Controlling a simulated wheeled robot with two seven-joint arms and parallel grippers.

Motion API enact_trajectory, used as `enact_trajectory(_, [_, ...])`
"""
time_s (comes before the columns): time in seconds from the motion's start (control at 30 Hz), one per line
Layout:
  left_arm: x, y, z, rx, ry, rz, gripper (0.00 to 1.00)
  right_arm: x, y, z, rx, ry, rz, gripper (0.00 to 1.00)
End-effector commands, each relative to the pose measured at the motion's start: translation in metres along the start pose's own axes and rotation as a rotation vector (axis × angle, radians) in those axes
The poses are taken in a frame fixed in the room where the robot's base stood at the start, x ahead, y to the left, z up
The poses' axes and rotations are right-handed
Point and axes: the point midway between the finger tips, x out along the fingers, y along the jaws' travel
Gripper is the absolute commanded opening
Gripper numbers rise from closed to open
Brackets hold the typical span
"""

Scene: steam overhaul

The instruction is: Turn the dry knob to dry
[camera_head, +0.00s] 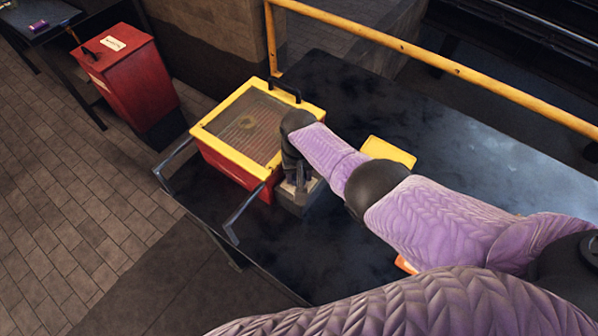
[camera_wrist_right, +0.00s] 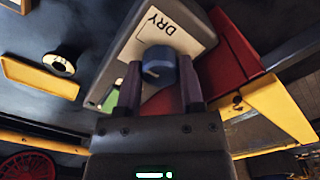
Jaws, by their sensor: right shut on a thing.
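The dry knob (camera_wrist_right: 158,64) is a round blue knob on a grey control box (camera_wrist_right: 205,30), below a white label reading DRY (camera_wrist_right: 168,32) in the right wrist view. A small pale mark shows on the knob's lower left; its exact setting I cannot tell. My right gripper (camera_wrist_right: 160,82) is shut on the knob, one dark finger on each side. In the head view the right gripper (camera_head: 297,178) is over the grey box (camera_head: 297,204), and the arm hides the knob. My left gripper is not in view.
A red box with a yellow-framed top (camera_head: 203,134) and side handles stands against the grey box on a dark table (camera_head: 470,165). A yellow piece (camera_head: 388,151) lies on the table beyond my arm. A yellow rail (camera_head: 430,62) runs along the far edge. A red cabinet (camera_head: 135,75) stands left.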

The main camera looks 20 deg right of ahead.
Motion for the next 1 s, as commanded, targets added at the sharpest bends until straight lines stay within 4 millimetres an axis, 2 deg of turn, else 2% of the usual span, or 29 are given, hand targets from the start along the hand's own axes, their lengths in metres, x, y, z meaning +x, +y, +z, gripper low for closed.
enact_trajectory(0.47, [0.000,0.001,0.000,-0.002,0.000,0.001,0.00,-0.001,0.000,-0.001,0.012,0.005,-0.001,0.00])
enact_trajectory(0.5, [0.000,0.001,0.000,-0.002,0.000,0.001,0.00,-0.001,0.000,-0.001,0.012,0.005,-0.001,0.53])
enact_trajectory(0.63, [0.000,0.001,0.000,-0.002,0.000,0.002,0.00,-0.001,0.000,-0.001,0.012,0.004,-0.001,0.81])
enact_trajectory(0.67, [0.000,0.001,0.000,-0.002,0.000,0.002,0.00,-0.001,0.000,-0.001,0.012,0.003,-0.001,0.85])
enact_trajectory(0.9, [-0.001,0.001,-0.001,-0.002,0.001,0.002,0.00,-0.001,0.000,-0.001,0.012,0.002,0.000,0.85])
enact_trajectory(1.0, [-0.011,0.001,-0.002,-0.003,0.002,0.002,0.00,-0.014,0.000,-0.001,0.011,0.003,-0.001,0.85])
